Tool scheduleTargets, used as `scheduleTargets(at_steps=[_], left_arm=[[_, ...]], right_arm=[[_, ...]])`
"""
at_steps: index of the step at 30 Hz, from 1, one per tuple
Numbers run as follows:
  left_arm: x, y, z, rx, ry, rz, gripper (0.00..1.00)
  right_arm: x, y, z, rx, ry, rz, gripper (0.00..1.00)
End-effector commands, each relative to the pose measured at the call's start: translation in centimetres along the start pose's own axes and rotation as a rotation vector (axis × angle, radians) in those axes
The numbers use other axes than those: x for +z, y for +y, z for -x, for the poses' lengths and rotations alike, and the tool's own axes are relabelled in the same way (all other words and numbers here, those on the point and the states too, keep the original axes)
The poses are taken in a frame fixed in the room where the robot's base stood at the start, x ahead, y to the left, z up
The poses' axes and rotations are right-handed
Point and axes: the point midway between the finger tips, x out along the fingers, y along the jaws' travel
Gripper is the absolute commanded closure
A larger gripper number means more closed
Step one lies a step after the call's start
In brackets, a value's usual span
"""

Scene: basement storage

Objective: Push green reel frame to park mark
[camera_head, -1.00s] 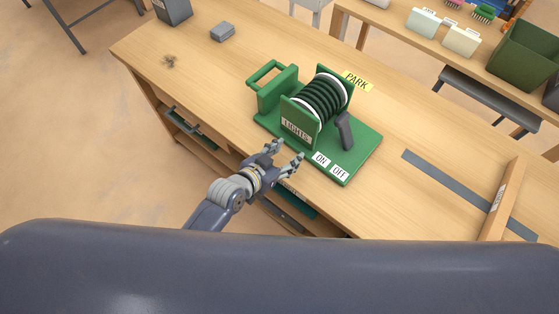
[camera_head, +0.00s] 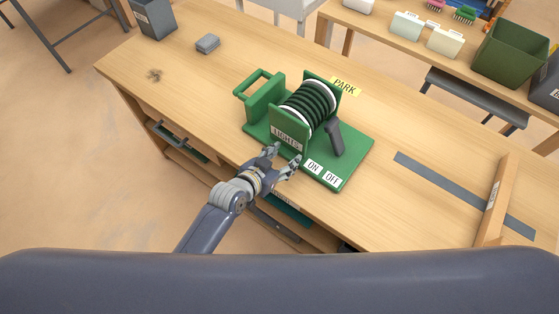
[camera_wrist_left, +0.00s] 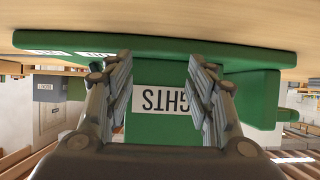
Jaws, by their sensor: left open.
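The green reel frame (camera_head: 355,152) stands on the workbench, with a dark coiled cable (camera_head: 308,106), a "LIGHTS" panel, a grey crank handle and ON and OFF labels on its base. The yellow PARK mark (camera_head: 345,86) lies on the bench just behind the frame, partly hidden by it. My left gripper (camera_head: 284,156) is open at the frame's near side, in front of the "LIGHTS" panel. In the left wrist view the picture is upside down. There the open fingers (camera_wrist_left: 160,75) flank the "LIGHTS" panel (camera_wrist_left: 165,125); contact cannot be told. My right gripper is not in view.
A grey strip (camera_head: 460,192) and a wooden bar (camera_head: 495,200) lie on the bench at right. A small grey block (camera_head: 208,44) and a grey bin (camera_head: 154,18) are at the far left. A second table (camera_head: 385,22) stands behind.

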Motion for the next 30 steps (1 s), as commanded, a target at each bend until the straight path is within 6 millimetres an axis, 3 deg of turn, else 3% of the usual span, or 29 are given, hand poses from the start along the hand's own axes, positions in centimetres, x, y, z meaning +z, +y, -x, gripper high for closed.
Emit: scheduleTargets(at_steps=[18, 30], left_arm=[[-1.8, -0.2, -3.3, -0.001, 0.002, -0.001, 0.5], [-2.0, -0.1, -3.6, 0.0, 0.001, 0.0, 0.5]], right_arm=[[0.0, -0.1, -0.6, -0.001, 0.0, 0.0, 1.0], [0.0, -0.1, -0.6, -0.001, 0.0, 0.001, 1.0]])
